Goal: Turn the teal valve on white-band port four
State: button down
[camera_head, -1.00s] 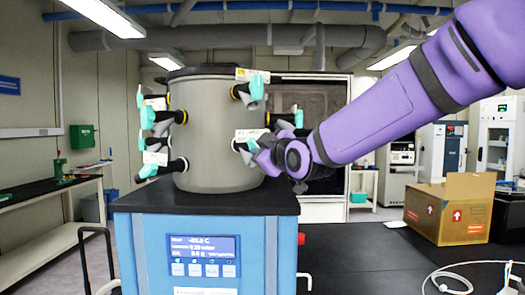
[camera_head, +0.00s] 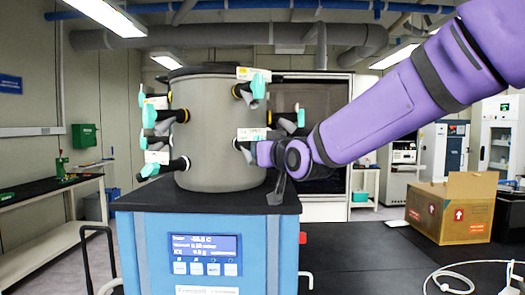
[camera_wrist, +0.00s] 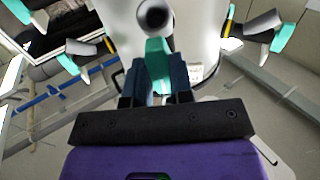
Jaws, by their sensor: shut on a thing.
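A grey cylindrical drying chamber (camera_head: 215,140) stands on the blue freeze dryer, with black ports and teal valves around its side. My gripper (camera_wrist: 157,80) is shut on one teal valve (camera_wrist: 156,52), its dark fingers on either side of the handle. This valve is at the lower front right of the chamber, and in the head view it shows partly (camera_head: 246,152) beside my purple wrist. The port (camera_wrist: 153,15) behind it has a dark round end. A white label (camera_head: 251,134) sits just above that valve. The band's colour and port number are not readable.
Other teal valves are close by: one above (camera_head: 257,87), one to the right (camera_head: 300,116), and several on the left side (camera_head: 148,117). A cardboard box (camera_head: 450,207) stands on the dark bench at right. The blue base (camera_head: 205,255) carries a lit display.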

dwell(0.3)
jog(key=c, duration=1)
grip_release()
jog(key=v, duration=1.1)
jog(key=shift+w, duration=0.1)
